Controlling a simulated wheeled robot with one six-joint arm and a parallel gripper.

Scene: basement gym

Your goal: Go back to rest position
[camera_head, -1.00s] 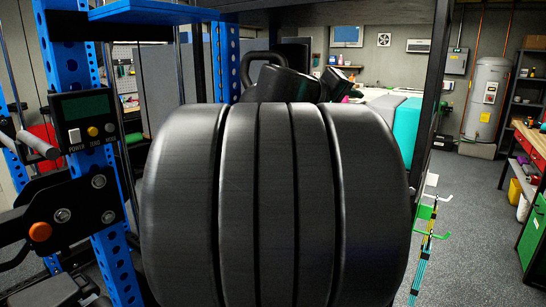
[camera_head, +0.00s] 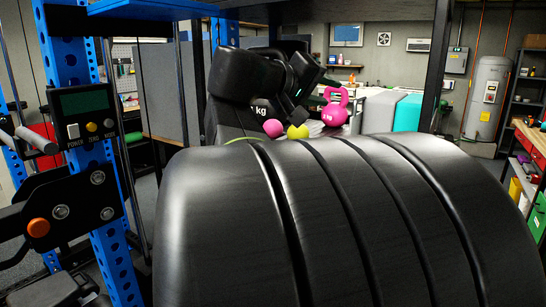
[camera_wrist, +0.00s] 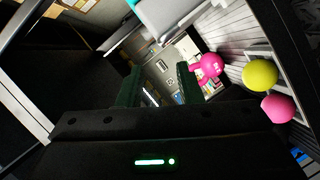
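My gripper (camera_wrist: 158,88) shows in the wrist view with its two dark green fingers apart and nothing between them. In the head view my wrist is above the large dark arm link, and the fingertips are hard to make out there. A pink kettlebell (camera_head: 335,107) stands behind my wrist, to its right; it also shows in the wrist view (camera_wrist: 207,66), right of the fingers and apart from them.
A pink ball-shaped weight (camera_head: 274,128) and a yellow one (camera_head: 298,132) are near the kettlebell. A dark weight marked "kg" (camera_head: 232,122) is partly hidden behind my wrist. A blue rack post (camera_head: 112,215) stands close on the left. Open floor shows at right.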

